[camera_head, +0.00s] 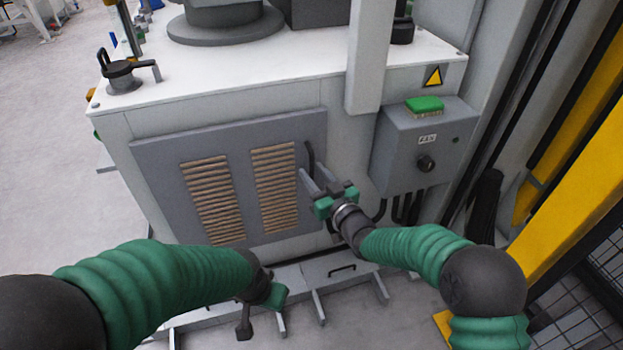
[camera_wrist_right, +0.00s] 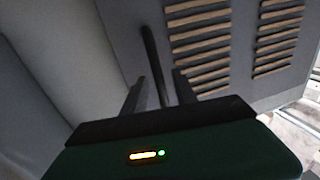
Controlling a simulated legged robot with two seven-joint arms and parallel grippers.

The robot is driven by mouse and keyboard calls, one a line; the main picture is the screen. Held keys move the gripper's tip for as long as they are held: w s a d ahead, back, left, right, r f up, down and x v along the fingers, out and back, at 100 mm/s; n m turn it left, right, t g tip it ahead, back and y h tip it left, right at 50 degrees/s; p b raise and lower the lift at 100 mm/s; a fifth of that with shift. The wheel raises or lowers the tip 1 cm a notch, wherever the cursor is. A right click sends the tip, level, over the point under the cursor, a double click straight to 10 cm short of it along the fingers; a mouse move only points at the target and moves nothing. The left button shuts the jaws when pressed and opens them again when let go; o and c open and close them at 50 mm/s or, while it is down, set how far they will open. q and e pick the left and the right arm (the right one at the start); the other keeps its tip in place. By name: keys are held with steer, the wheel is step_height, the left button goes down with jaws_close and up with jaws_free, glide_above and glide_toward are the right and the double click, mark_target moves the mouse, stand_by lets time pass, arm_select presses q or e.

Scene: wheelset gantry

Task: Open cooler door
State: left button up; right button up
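The cooler door (camera_head: 239,215) is a grey panel with two slatted vents on the front of the white cabinet. It looks closed. Its dark handle (camera_head: 309,157) is a curved vertical bar near the door's upper right edge. My right gripper (camera_head: 312,178) is at the handle, with its fingers apart. In the right wrist view the handle (camera_wrist_right: 152,60) stands between the two open fingers (camera_wrist_right: 158,92), with gaps visible on both sides. My left gripper (camera_head: 262,318) hangs low in front of the cabinet, away from the door; its fingers are too unclear to judge.
A grey control box (camera_head: 425,145) with a black knob and a green brush (camera_head: 424,104) on top is right of the door. Cables hang below it. A yellow post (camera_head: 570,200) stands at the right. A low grey cover (camera_head: 335,268) lies below the door. The floor at left is clear.

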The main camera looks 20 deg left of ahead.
steer(key=shift+w+a, duration=0.5)
steer(key=shift+w, duration=0.05)
steer(key=shift+c, duration=0.2)
jaws_close()
stand_by(0.9)
